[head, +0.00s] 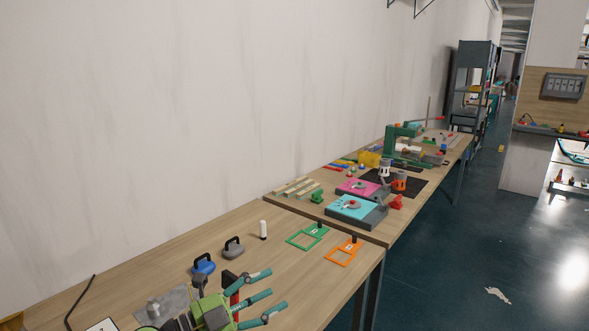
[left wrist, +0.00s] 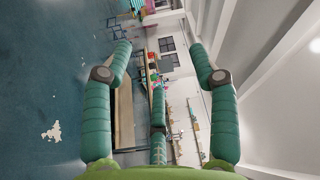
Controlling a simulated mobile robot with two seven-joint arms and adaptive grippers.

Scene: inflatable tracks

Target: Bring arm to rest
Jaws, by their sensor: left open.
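My left gripper (head: 272,290) is at the bottom of the head view, over the near wooden table (head: 298,283). Its green body and teal segmented fingers point to the right. The fingers are spread open with nothing between them. In the left wrist view the open fingers (left wrist: 160,62) frame the far room, which appears turned on its side. My right gripper is in neither view.
A blue handled weight (head: 204,264), a grey handled weight (head: 233,248) and a white cylinder (head: 263,230) stand behind the gripper. A green frame (head: 300,240) and an orange frame (head: 341,253) lie to the right. A wall (head: 150,120) runs behind the tables.

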